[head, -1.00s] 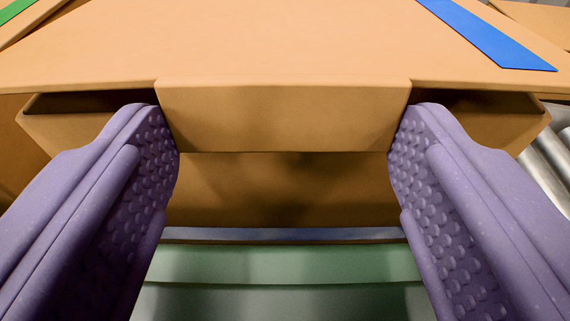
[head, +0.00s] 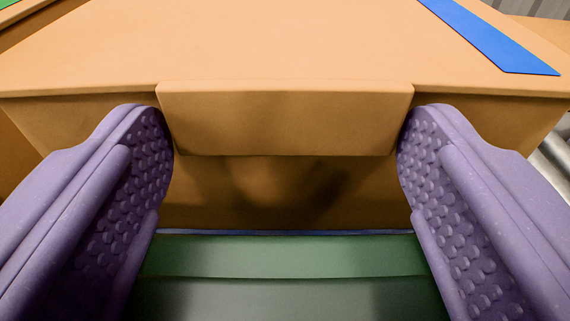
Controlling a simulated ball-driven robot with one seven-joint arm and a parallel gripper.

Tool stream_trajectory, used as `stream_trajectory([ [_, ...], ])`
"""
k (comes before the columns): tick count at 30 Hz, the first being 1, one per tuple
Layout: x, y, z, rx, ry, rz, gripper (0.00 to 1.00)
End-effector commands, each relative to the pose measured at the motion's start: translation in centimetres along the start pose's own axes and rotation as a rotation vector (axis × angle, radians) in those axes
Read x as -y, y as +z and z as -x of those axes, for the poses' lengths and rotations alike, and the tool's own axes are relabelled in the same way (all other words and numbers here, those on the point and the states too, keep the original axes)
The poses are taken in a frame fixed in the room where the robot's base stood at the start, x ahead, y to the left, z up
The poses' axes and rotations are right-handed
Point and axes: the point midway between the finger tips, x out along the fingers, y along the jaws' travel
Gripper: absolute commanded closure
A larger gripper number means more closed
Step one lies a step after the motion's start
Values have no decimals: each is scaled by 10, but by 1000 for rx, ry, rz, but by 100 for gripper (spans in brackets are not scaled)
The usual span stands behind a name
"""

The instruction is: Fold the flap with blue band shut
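The flap with the blue band (head: 260,48) is a wide tan cardboard lid panel. Its blue band (head: 488,36) runs at an angle near the upper right. The flap lies over the box, its front edge along the top of the box's front wall (head: 275,195). A tab (head: 285,120) bends down from the middle of that edge over the front wall. My gripper (head: 285,130) is open, with one purple studded finger beside each end of the tab. Whether a finger touches the tab's ends I cannot tell. The inside of the box is hidden.
A green surface (head: 285,257) lies below the front of the box, between my fingers. A metallic roller (head: 553,155) shows at the right edge. More cardboard with a green band (head: 8,4) shows at the upper left.

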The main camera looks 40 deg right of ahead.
Motion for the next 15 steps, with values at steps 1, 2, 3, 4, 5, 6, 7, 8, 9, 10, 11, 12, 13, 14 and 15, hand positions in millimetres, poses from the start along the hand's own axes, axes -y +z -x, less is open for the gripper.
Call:
stream_trajectory([
  [1, 0, 0, 0, 0, 1, 0, 8],
  [2, 0, 0, 0, 0, 1, 0, 1],
  [3, 0, 0, 0, 0, 0, 0, 0],
  [4, 0, 0, 0, 0, 0, 0, 0],
  [5, 0, 0, 0, -1, 0, 0, 0],
  [6, 0, 0, 0, -1, 0, 0, 0],
  [7, 0, 0, 0, -1, 0, 0, 0],
  [8, 0, 0, 0, -1, 0, 0, 0],
  [9, 0, -1, 0, -1, 0, 0, 0],
  [10, 0, -1, 0, -1, 0, 0, 0],
  [11, 0, -1, 0, -1, 0, 0, 0],
  [12, 0, -1, 0, -1, 0, 0, 0],
  [13, 0, -1, 0, -1, 0, 0, 0],
  [14, 0, -1, 0, -1, 0, 0, 0],
  [15, 0, -1, 0, -1, 0, 0, 0],
])
